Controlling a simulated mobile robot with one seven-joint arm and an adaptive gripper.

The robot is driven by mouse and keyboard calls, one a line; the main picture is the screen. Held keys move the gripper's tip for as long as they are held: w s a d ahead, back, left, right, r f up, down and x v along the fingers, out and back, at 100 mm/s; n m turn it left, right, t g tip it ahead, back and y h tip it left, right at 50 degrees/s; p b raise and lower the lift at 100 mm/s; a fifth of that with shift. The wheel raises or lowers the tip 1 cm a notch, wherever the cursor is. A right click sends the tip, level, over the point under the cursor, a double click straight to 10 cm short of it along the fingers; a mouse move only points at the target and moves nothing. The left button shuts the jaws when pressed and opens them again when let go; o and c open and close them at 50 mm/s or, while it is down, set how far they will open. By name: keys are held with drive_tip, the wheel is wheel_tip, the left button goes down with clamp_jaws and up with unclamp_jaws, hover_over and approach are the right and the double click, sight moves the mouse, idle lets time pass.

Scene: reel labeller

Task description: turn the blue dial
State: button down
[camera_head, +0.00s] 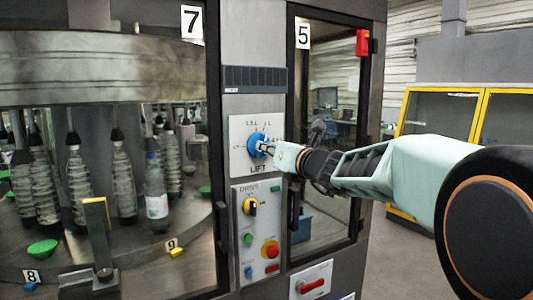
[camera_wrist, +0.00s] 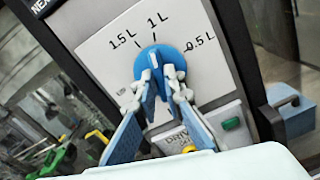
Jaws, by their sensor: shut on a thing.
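The blue dial (camera_head: 255,144) sits on a white plate marked LIFT on the machine's front column. In the wrist view the blue dial (camera_wrist: 166,62) has labels 1.5 L, 1 L and 0.5 L around its upper side. My gripper (camera_head: 267,148) reaches it from the right in the head view. In the wrist view my gripper (camera_wrist: 162,78) has its two fingertips closed on the dial's raised grip, which they partly hide. The dial's white mark points near the 1 L label.
Below the dial is a DRIVE panel (camera_head: 248,274) with a yellow-and-black knob (camera_head: 250,207), a red button (camera_head: 270,250) and a green button (camera_head: 248,238). A lower panel has a red handle (camera_head: 313,285). Bottles (camera_head: 157,192) stand behind the left window. A glass door is right of the dial.

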drive_tip(key=shift+n+b, duration=9.1)
drive_tip(key=shift+n, duration=1.4)
drive_tip(key=c, duration=2)
unclamp_jaws()
drive_tip(key=shift+s, duration=0.1)
drive_tip(key=shift+v, duration=3.7)
